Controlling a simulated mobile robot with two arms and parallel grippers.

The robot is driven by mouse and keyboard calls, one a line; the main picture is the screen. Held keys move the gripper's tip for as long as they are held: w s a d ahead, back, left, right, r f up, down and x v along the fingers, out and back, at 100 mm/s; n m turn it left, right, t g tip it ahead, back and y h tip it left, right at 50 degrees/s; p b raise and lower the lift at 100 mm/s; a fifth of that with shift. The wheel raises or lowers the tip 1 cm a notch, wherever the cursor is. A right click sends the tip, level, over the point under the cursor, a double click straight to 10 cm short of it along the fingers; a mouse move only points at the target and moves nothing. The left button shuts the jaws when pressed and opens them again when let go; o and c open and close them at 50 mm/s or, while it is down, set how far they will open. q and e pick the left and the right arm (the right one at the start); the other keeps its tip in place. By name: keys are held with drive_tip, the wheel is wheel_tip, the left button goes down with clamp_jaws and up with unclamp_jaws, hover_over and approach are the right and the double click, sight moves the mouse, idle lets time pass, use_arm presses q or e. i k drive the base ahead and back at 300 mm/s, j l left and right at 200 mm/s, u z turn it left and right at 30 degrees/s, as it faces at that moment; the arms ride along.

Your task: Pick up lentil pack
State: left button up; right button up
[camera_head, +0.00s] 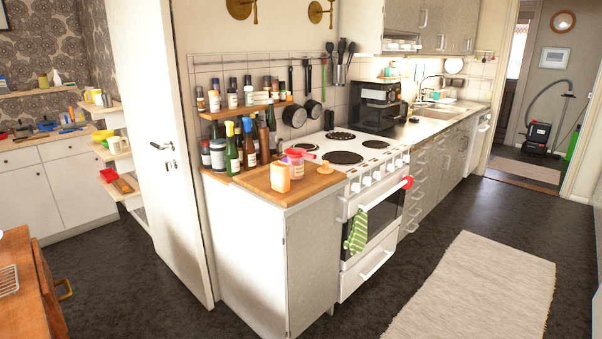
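A small orange pack (280,177) stands upright on the wooden worktop (318,185) left of the cooker, near the front edge. It may be the lentil pack, but no label can be read. A pink cup-like item (297,158) with a red part stands just behind it. Neither of my grippers is in view.
Several bottles and jars crowd the worktop's back left, with more on a shelf (238,111) above. The white cooker (345,152) with a green striped towel (357,232) adjoins on the right. An open white door (160,140) stands left.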

sight(280, 171)
drive_tip(key=i+l+u, duration=0.2)
drive_tip(key=i+l, duration=0.2)
drive_tip(key=l, duration=0.25)
drive_tip(key=i+l+u, duration=0.25)
drive_tip(key=l, duration=0.4)
drive_tip(key=i+l+u, duration=0.1)
drive_tip(key=i+l, duration=0.15)
drive_tip(key=l, duration=0.15)
